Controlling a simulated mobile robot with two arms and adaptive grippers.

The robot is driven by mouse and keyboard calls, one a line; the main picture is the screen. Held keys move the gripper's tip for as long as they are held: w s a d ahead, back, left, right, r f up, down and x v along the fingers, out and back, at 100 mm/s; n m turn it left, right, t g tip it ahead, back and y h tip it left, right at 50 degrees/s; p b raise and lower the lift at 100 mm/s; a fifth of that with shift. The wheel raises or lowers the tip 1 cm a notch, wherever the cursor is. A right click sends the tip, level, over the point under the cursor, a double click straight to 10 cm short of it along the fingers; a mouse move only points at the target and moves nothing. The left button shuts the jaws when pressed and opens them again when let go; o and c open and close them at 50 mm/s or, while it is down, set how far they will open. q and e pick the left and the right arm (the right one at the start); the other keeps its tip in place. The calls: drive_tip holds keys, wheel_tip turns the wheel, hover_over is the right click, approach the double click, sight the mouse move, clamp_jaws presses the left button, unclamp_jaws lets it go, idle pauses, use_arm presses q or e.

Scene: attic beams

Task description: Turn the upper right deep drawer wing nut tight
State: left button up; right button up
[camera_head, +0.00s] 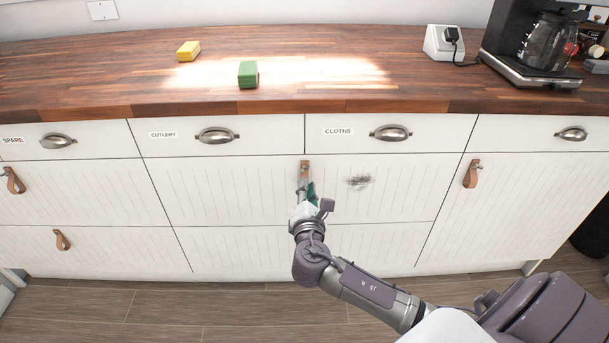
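The upper deep drawer (400,198) under the CLOTHS and CUTLERY drawers is shut, with a dark smudge on its front. A brown leather pull (304,165) with a small fitting hangs at its top middle. The wing nut is too small to make out there. My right gripper (305,186) reaches up from below, its tips at or just in front of the lower part of the leather pull. It hides that part, and I cannot tell whether it touches or how far apart its fingers are. My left gripper is not in view.
The wooden worktop (120,80) overhangs the drawers. On it are a yellow sponge (188,51), a green sponge (248,74), a white socket box (444,43) and a coffee maker (535,45). Other leather pulls (472,173) stick out nearby. The wooden floor (100,305) in front is clear.

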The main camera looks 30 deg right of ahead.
sight(306, 170)
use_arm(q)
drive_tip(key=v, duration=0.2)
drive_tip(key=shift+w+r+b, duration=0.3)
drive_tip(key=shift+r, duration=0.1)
use_arm(e)
drive_tip(key=x, duration=0.6)
clamp_jaws()
